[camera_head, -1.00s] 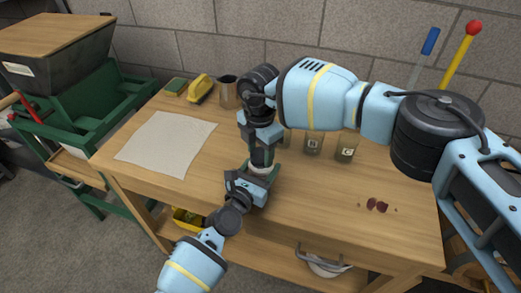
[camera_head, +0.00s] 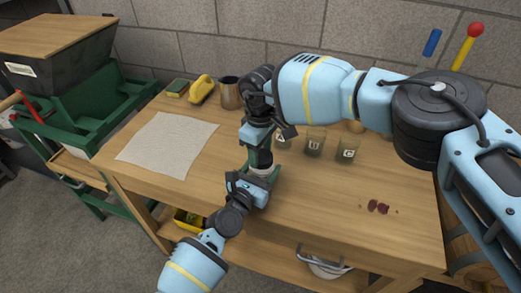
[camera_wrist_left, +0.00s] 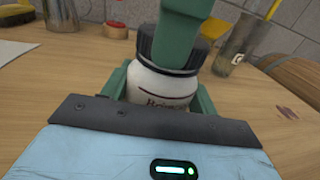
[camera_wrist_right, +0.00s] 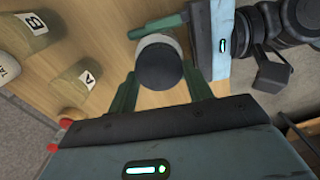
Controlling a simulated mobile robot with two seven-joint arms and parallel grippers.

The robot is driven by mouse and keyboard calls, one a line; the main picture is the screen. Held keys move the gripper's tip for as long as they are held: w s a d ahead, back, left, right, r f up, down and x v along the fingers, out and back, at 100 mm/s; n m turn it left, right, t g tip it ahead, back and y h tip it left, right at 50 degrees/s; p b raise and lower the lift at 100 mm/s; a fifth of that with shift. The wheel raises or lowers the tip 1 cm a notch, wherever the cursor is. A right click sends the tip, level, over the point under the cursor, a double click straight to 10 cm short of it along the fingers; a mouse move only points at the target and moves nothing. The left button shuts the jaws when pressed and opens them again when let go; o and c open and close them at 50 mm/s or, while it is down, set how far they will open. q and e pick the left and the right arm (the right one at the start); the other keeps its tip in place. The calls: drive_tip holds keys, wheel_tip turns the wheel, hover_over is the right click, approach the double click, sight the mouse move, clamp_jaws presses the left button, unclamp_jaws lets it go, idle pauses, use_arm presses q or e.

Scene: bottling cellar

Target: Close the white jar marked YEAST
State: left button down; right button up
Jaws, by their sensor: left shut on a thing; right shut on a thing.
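The white jar (camera_wrist_left: 158,88) stands upright on the table, with a label whose partly hidden writing starts with "Br"; the word YEAST cannot be read. My left gripper (camera_head: 262,176) is shut on the jar's body, its green fingers on both sides. A dark round lid (camera_wrist_right: 159,67) is on the jar's mouth; whether it is fully tight cannot be told. My right gripper (camera_head: 261,158) comes from above and is shut on the lid, its fingers on either side. In the head view the grippers hide most of the jar.
Lettered glasses (camera_head: 315,145) stand behind and right of the jar. A pale cloth (camera_head: 168,143) lies left. A metal mug (camera_head: 230,93), yellow object (camera_head: 202,89) and green sponge (camera_head: 177,87) are at the back. Dark red stains (camera_head: 378,206) mark the right; the front right is mostly clear.

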drive_tip(key=o, duration=0.9)
drive_tip(key=shift+r, duration=2.25)
drive_tip(key=shift+c, duration=0.2)
